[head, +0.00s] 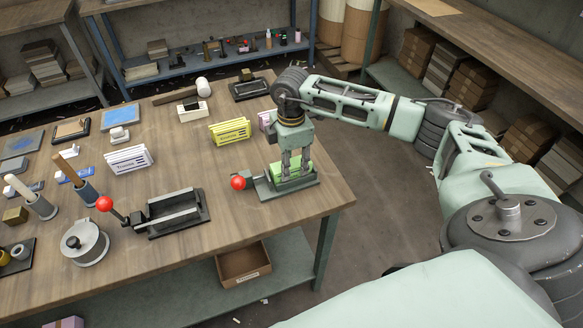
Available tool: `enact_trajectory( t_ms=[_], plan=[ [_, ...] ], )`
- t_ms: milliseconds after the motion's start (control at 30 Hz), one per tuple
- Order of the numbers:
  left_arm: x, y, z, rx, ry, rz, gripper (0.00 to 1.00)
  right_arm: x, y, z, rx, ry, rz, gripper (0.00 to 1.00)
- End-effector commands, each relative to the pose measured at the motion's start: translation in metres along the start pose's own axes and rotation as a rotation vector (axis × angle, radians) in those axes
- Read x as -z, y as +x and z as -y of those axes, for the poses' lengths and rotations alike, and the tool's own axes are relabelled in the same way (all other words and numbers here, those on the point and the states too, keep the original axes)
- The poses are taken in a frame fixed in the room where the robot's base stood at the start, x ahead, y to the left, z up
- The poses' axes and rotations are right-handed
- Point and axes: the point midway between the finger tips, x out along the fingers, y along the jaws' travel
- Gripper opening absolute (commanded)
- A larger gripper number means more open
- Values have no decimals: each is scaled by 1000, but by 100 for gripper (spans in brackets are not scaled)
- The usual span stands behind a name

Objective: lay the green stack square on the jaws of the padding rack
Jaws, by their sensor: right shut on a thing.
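The green stack (277,172) lies at the rack with the red-knobbed lever at the table's right end. This rack (311,181) has a dark base; the task's label cannot be read on it. My right gripper (295,171) comes down from above and is shut on the green stack. The gripper's fingers hide part of the stack, and I cannot tell whether the stack rests fully on the rack's jaws or how square it lies. My left gripper is not in view.
A second rack (178,215) with a red-knobbed lever stands to the left, empty. Yellow-striped pads (230,131) and white pads (128,160) stand behind. A round metal pot (84,245) is at front left. Bare tabletop (240,225) lies in front of the green stack's rack.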

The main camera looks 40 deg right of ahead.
Motion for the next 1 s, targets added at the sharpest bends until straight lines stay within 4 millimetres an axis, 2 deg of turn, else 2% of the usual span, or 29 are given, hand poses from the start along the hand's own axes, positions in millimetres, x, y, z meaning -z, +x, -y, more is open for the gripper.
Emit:
enact_trajectory(
  t_ms=[333,1000],
  plan=[
    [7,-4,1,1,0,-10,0,0,-5,-1,-2,0,-1,6],
    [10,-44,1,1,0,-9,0,0,-59,-1,-2,0,-1,6]
  ],
)
